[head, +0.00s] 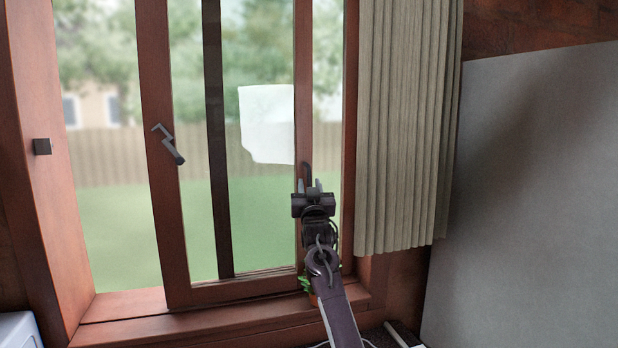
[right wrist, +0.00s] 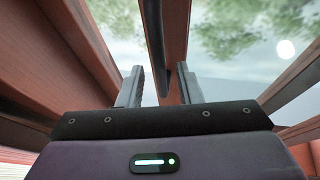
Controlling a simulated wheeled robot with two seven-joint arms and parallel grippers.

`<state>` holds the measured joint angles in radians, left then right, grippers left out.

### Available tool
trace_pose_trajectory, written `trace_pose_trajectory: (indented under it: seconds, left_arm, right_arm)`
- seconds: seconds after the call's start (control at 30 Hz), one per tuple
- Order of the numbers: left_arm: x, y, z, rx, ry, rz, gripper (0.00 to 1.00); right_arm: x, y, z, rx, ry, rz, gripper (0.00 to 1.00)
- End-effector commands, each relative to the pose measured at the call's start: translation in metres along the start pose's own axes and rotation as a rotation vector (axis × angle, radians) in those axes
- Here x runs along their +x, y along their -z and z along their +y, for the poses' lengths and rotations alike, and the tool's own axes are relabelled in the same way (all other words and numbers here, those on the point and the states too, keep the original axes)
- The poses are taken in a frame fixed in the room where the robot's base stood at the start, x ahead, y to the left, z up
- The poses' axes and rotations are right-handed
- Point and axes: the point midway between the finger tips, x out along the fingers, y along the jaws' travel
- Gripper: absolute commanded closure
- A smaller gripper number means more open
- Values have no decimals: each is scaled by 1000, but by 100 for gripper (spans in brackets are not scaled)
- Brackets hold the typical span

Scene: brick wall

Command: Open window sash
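The wooden window sash (head: 154,120) has brown stiles and a glass pane. Its left stile bears a grey latch lever (head: 168,143) and stands well apart from the left jamb. Its right stile (head: 303,80) carries a dark upright pull handle (head: 306,168), which also shows in the right wrist view (right wrist: 154,40). My right gripper (head: 308,186) is at the lower part of this handle. In the right wrist view its fingers (right wrist: 160,90) are apart, with the handle and stile between them. I cannot tell whether a finger touches the handle. My left gripper is out of view.
A small dark block (head: 42,146) sits on the left jamb. A pleated curtain (head: 405,120) hangs right of the window, beside a large grey panel (head: 530,200). A small plant (head: 306,284) is on the sill behind my right arm. A white object (head: 20,333) is at lower left.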

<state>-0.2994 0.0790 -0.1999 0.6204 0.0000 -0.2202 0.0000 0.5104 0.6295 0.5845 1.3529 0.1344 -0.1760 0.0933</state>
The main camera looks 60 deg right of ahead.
Motion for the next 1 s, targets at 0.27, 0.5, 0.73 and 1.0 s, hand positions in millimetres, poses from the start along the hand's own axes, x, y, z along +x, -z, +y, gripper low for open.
trace_pose_trajectory:
  seconds: [0.27,0.5,0.73,1.0]
  left_arm:
    - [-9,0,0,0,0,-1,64]
    - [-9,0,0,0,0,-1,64]
    - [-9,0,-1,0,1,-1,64]
    - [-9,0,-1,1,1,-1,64]
  right_arm:
    - [16,0,0,0,1,-1,68]
    - [16,-1,0,0,1,-1,69]
    - [16,-1,-1,0,1,-1,99]
    - [15,-1,0,0,1,-1,100]
